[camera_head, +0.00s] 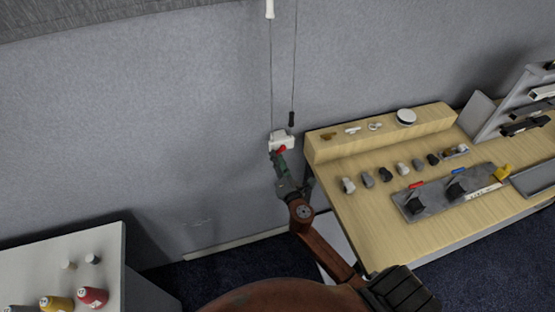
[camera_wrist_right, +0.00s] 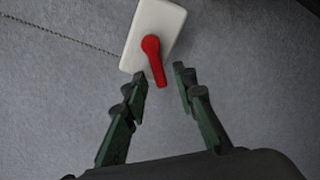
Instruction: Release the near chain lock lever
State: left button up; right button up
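The chain lock is a white box (camera_head: 282,141) on the grey wall, left of the wooden table. Its red lever (camera_head: 281,150) is small in the head view. In the right wrist view the white box (camera_wrist_right: 155,25) is at the top, and the red lever (camera_wrist_right: 154,58) hangs from its pivot, slanting slightly right. My right gripper (camera_head: 279,157) is at the lock. In the right wrist view its green-and-black fingers (camera_wrist_right: 157,77) are open, one on each side of the lever's lower end. A gap shows on both sides; depth is hard to tell. My left gripper is not in view.
Two thin cords (camera_head: 271,70) hang down the wall above the lock, one ending in a dark weight (camera_head: 291,118). A wooden table (camera_head: 352,207) with small parts stands close on the right. A white cabinet (camera_head: 45,262) with thread spools stands at lower left.

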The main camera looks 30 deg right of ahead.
grip_shut()
jog(key=m, duration=0.2)
jog(key=r+m, duration=0.1)
jog(key=m, duration=0.2)
jog(key=shift+w+a+r+m, duration=0.1)
jog(key=shift+a+r+m, duration=0.3)
jog(key=shift+o, duration=0.7)
grip_release()
